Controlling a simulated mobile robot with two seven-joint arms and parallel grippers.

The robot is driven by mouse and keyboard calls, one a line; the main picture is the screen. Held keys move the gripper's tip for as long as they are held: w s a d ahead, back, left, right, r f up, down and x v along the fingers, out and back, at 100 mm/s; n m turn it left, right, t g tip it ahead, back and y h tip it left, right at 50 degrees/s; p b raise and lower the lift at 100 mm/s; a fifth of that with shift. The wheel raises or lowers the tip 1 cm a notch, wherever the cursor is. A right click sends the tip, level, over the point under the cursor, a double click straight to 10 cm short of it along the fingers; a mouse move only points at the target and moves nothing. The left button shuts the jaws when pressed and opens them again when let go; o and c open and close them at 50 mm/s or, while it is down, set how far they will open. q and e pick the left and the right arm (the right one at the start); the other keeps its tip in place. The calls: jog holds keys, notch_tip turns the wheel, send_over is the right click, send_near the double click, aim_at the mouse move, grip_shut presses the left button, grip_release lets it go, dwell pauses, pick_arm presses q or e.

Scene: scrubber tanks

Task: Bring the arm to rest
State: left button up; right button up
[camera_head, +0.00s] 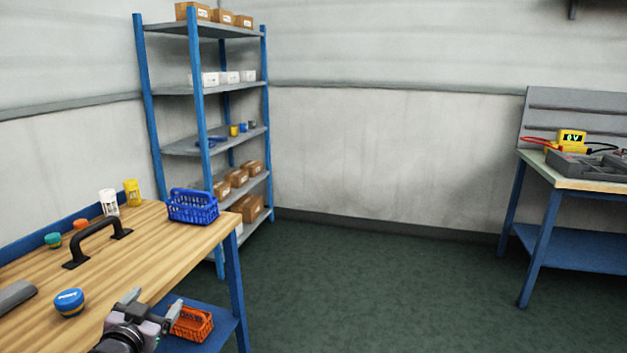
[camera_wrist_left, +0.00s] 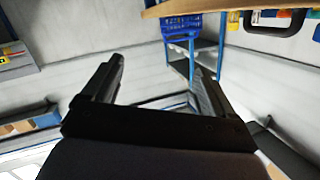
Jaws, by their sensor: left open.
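My left gripper (camera_head: 155,301) is at the bottom of the head view, in front of the wooden workbench (camera_head: 150,240) near its front edge. Its two fingers are apart with nothing between them. In the left wrist view the fingers (camera_wrist_left: 160,65) also stand open, with only wall and shelving behind them. The left arm is mostly cut off below the picture. My right gripper is in neither view.
On the bench are a blue lidded jar (camera_head: 69,302), a black handle (camera_head: 97,242), a blue basket (camera_head: 193,206) and small containers. An orange basket (camera_head: 192,323) sits on the lower shelf. A shelving rack (camera_head: 205,88) stands behind; open floor (camera_head: 390,290) lies right.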

pick_arm(q)
jog(key=s+d+f+g+h, duration=0.1)
jog(key=s+d+f, duration=0.3)
jog(key=s+f, duration=0.4)
jog(key=s+d+f+g+h, duration=0.1)
jog(key=s+d+f+g, duration=0.2)
jog(key=s, duration=1)
notch_tip(320, 180, down, 6)
jog(key=shift+d+r, duration=0.15)
jog(key=shift+d, duration=1.05)
jog(key=shift+n+g+h, duration=0.4)
jog(key=shift+n+g, duration=0.1)
jog(key=shift+g, duration=0.4)
jog(key=s+d+f, duration=0.1)
jog(key=s, duration=0.2)
jog(key=s+d, duration=0.1)
jog(key=s, duration=0.3)
jog(key=s+d+f, duration=0.1)
jog(key=s, duration=0.3)
jog(key=shift+s+f, duration=0.2)
jog(key=shift+f, duration=0.1)
jog(key=shift+c, duration=0.4)
